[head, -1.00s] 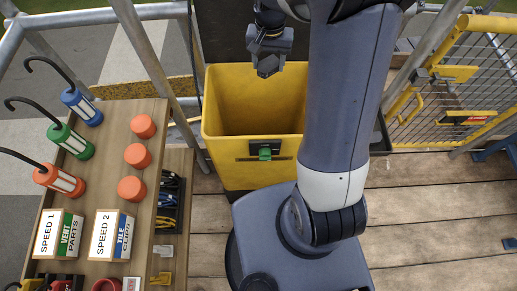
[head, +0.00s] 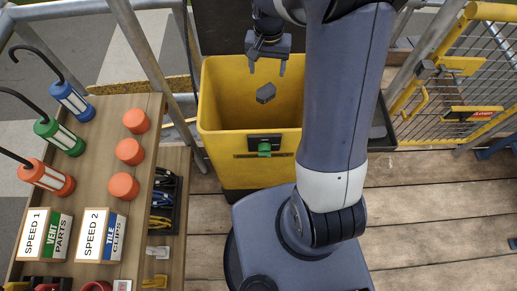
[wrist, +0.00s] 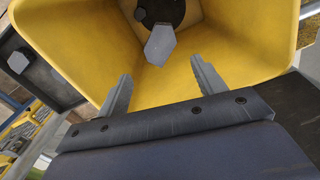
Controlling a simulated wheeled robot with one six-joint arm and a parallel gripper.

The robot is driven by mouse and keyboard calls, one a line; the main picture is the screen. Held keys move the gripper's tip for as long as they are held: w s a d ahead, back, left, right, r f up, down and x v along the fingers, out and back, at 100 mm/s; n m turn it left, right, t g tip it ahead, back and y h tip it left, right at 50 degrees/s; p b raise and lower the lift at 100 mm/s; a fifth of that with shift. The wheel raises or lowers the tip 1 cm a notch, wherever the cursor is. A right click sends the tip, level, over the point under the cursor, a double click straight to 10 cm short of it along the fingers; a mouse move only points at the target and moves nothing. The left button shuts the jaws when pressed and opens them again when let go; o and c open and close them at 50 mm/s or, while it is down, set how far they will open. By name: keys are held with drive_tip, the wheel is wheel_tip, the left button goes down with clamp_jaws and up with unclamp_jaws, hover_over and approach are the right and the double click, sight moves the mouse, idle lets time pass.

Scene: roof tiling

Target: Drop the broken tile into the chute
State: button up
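The broken tile (head: 266,93) is a small dark grey angular piece. In the head view it hangs in the air inside the mouth of the yellow chute (head: 225,104), below my gripper (head: 266,67) and apart from its fingers. In the wrist view the tile (wrist: 160,45) shows beyond the fingertips, against the yellow inner walls (wrist: 215,45) and a dark round area at the bottom. My gripper (wrist: 160,90) is open, its two fingers spread with nothing between them, above the chute opening.
A wooden shelf (head: 96,180) at the left holds lamps, orange discs and labelled boxes. A green-buttoned box (head: 264,146) is on the chute's front. A yellow mesh gate (head: 455,95) stands at the right. The plank floor (head: 440,215) there is mostly clear.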

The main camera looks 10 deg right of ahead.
drive_tip(key=shift+o, duration=1.4)
wheel_tip(320, 180, up, 11)
drive_tip(key=shift+f, duration=0.15)
wheel_tip(320, 180, down, 11)
drive_tip(key=shift+r+p, duration=2.25)
drive_tip(key=shift+r, duration=0.75)
